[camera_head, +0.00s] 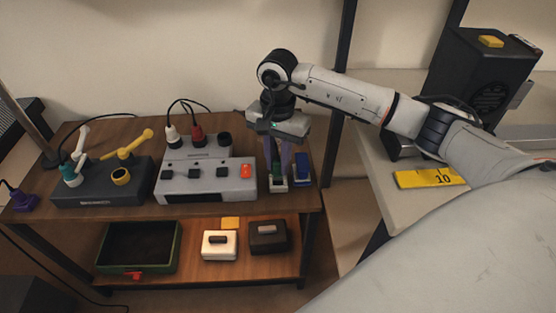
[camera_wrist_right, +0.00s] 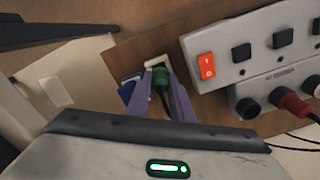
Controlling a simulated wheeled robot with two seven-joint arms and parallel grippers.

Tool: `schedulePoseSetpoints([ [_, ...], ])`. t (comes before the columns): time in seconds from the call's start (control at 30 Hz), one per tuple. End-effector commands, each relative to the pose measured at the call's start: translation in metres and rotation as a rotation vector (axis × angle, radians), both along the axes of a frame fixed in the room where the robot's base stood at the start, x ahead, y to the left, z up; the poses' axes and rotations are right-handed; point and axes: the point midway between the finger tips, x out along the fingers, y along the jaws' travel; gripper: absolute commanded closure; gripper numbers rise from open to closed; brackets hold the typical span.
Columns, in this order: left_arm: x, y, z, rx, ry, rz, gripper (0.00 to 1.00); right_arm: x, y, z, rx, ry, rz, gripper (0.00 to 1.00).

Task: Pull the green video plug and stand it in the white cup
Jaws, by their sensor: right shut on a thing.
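The green plug (camera_head: 277,172) is between the fingers of my right gripper (camera_head: 281,160), right of the grey box. In the right wrist view the green plug (camera_wrist_right: 160,78) shows between the two purple-grey fingers (camera_wrist_right: 158,88). My right gripper is shut on it and points down. A small white square-rimmed holder (camera_head: 278,188), which looks like the white cup, is right at the plug's lower end; its rim (camera_wrist_right: 154,61) also shows in the right wrist view. I cannot tell how deep the plug sits in it. My left gripper is out of view.
A blue holder (camera_head: 301,168) stands close to the right of the white one. The grey box (camera_head: 206,182) carries white (camera_head: 171,136) and red (camera_head: 197,134) plugs, a black round fitting (camera_head: 225,143) and an orange switch (camera_head: 246,171). A dark box (camera_head: 103,187) stands left.

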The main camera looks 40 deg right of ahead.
Motion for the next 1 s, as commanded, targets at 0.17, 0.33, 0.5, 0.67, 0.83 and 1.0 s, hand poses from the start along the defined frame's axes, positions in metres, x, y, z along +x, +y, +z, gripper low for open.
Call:
schedulePoseSetpoints([
  [0.17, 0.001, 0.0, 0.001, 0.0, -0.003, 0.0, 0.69, 0.0, 0.0, 0.0, 0.0, 0.0, 0.0, 1.0],
  [0.33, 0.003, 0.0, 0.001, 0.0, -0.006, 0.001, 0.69, 0.0, 0.0, -0.001, 0.0, 0.0, -0.001, 1.0],
  [0.5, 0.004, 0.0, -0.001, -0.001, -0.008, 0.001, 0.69, 0.0, 0.0, -0.004, 0.0, 0.0, -0.001, 1.0],
  [0.67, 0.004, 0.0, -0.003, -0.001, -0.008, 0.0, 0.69, 0.0, 0.0, -0.006, 0.0, 0.0, -0.001, 1.0],
  [0.83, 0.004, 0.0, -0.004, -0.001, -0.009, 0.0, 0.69, 0.0, 0.0, -0.009, 0.0, 0.0, -0.001, 1.0],
  [1.0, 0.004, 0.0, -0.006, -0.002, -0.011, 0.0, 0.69, 0.0, 0.0, -0.011, 0.0, 0.0, -0.001, 1.0],
])
